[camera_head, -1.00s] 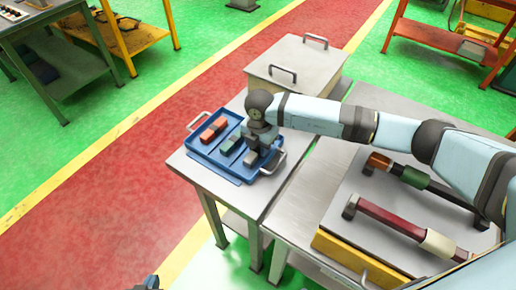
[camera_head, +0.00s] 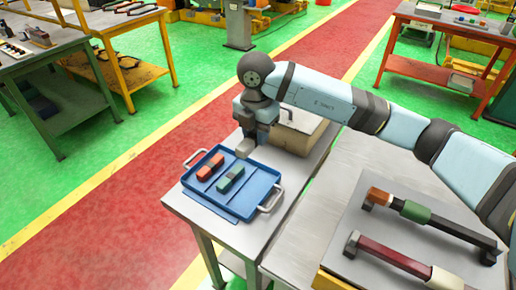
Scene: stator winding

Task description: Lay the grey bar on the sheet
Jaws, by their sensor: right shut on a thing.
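My right gripper (camera_head: 252,138) is shut on the grey bar (camera_head: 244,149) and holds it above the back right part of the blue tray (camera_head: 262,187). Only the lower end of the bar shows; the gripper hides the rest. The grey sheet (camera_head: 345,268) lies on the table at the lower right. On it lie a dark bar with orange and green sections (camera_head: 416,211) and a dark red bar with a cream section (camera_head: 395,257). My left gripper is out of view.
The blue tray holds a red-orange bar (camera_head: 210,166) and a green bar (camera_head: 230,179). A box (camera_head: 298,131) with a metal lid stands behind the tray, partly hidden by my right arm. My right forearm passes above the sheet's table.

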